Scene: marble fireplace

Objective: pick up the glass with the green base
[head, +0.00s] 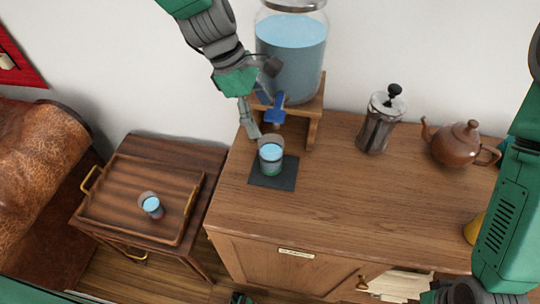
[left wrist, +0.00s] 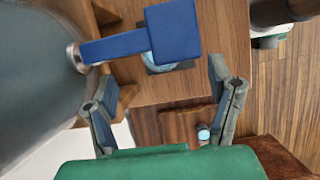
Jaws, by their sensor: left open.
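The glass with the green base (head: 271,156) stands upright on a dark square mat (head: 262,180) on the wooden cabinet, holding blue liquid. A second glass (head: 152,206) with blue liquid and a reddish-purple base stands on the tray at left; it also shows in the left wrist view (left wrist: 203,131). My left gripper (head: 256,132) is open and empty, just above and left of the green-based glass, beside the dispenser tap. In the left wrist view, the open fingers (left wrist: 160,88) are spread, and the blue tap partly hides the glass (left wrist: 185,50).
A large water dispenser (head: 291,55) with a blue tap (head: 277,108) stands on a wooden stand (head: 315,115) right behind the glass. A French press (head: 379,125) and a brown teapot (head: 460,145) stand farther right. The cabinet top between mat and press is clear.

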